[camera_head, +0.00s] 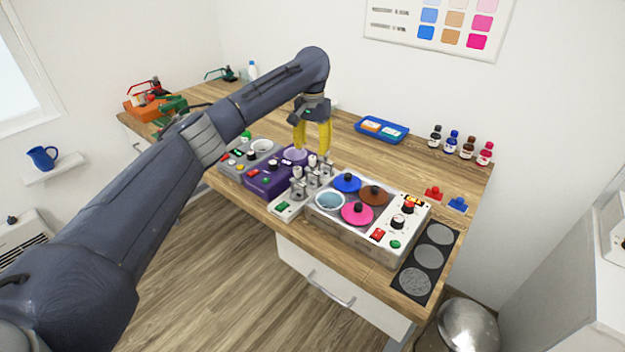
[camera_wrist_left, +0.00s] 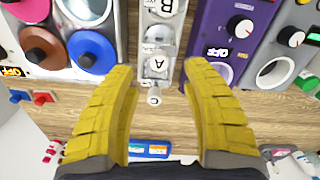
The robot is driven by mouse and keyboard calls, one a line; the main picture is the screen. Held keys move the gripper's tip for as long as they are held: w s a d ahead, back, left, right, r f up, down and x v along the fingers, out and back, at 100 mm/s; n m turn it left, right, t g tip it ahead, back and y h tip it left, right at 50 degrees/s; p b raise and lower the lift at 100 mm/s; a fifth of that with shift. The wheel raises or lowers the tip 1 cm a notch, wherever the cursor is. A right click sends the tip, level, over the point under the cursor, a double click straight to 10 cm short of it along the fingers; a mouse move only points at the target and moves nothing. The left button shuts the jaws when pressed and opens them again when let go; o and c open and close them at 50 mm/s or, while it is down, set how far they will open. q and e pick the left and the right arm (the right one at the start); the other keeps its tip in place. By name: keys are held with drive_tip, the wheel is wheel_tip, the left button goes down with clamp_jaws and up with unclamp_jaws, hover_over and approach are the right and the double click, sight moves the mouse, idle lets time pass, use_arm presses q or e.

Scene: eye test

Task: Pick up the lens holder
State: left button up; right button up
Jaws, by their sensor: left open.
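Several metal lens holders stand in a row on a pale narrow rack (camera_head: 285,210); the front one (camera_head: 298,186) shows best in the head view. In the left wrist view one metal holder marked A (camera_wrist_left: 158,62) lies between my fingers as seen from above, with one marked B (camera_wrist_left: 163,8) beyond it. My left gripper (camera_head: 312,152) has yellow fingers, spread open and empty, pointing down at the back end of the rack. Its fingers also show in the left wrist view (camera_wrist_left: 158,70), one on each side of holder A. I cannot tell whether they touch it. My right gripper is not in view.
A purple device (camera_head: 265,180) and a grey one (camera_head: 236,166) stand left of the rack. A heated unit with coloured lids (camera_head: 365,236) stands close on its right. A blue tray (camera_head: 382,122) and several small bottles (camera_head: 451,141) are behind. Bare wood (camera_head: 350,155) lies behind the rack.

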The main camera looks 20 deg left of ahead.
sight(312, 157)
use_arm(q)
drive_tip(key=shift+s+f, duration=0.15)
drive_tip(key=shift+f, duration=2.55)
clamp_jaws()
